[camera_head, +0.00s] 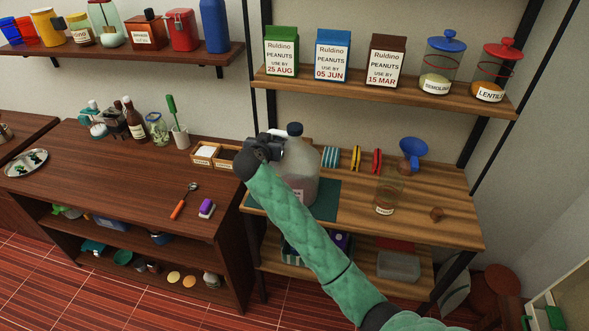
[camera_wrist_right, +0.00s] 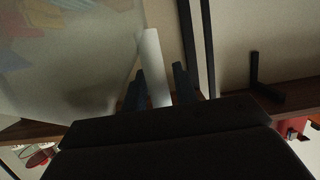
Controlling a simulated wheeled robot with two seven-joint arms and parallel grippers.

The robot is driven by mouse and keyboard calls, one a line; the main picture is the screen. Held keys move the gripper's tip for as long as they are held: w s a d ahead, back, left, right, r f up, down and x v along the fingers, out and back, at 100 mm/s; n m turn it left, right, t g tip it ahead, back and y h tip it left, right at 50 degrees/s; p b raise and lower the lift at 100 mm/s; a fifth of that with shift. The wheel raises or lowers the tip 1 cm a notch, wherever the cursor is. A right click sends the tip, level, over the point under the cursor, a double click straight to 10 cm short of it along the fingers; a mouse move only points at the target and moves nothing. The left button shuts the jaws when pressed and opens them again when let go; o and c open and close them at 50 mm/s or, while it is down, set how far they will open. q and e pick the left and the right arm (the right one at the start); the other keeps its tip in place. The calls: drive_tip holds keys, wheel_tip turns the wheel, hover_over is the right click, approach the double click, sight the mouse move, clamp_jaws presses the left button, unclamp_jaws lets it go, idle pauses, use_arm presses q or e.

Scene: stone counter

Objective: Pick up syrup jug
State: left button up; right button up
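The syrup jug (camera_head: 306,180) is a large translucent jug with a dark blue cap and a small label. It appears to stand upright on a teal mat (camera_head: 327,208) on the wooden shelf table. My right gripper (camera_head: 276,147) is at the jug's upper left side, and my green-sleeved arm covers part of the jug. In the wrist view, the jug's pale handle (camera_wrist_right: 154,65) stands between the two dark fingers of my right gripper (camera_wrist_right: 159,88), with a slim gap on the right. The clear jug body (camera_wrist_right: 70,60) fills the left. My left gripper is not in view.
Wooden boxes (camera_head: 205,153) sit left of the jug. Sponges, a blue funnel (camera_head: 413,148) and a glass jar (camera_head: 385,195) stand to its right. A shelf with peanut cartons (camera_head: 332,56) hangs above. The dark counter (camera_head: 110,165) at left has clear room.

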drive_tip(key=shift+w, duration=0.1)
clamp_jaws()
drive_tip(key=shift+r, duration=0.1)
idle(0.3)
